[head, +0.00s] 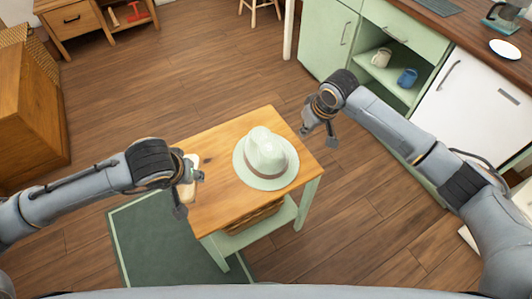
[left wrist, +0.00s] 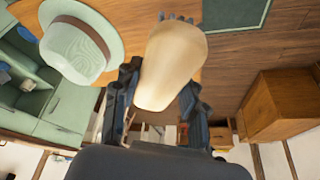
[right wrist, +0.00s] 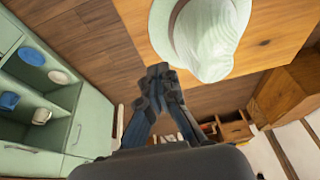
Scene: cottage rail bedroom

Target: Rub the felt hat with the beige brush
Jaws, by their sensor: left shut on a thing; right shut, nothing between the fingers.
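The pale green felt hat (head: 266,154) with a grey-brown band lies brim down on the small wooden-topped table (head: 215,150). The hat also shows in the left wrist view (left wrist: 80,48) and the right wrist view (right wrist: 205,38). My left gripper (head: 188,192) is at the table's left edge, left of the hat and apart from it. It is shut on the beige brush (left wrist: 172,65), whose broad back faces the left wrist camera; its bristles barely show. My right gripper (head: 318,128) is shut and empty, beyond the table's right edge, to the right of the hat.
The table has a green lower shelf with a wicker basket (head: 252,218). A dark green mat (head: 160,245) lies on the floor at left. Green cabinets (head: 330,40) with mugs (head: 407,77) stand at the upper right. Tabletop around the hat is clear.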

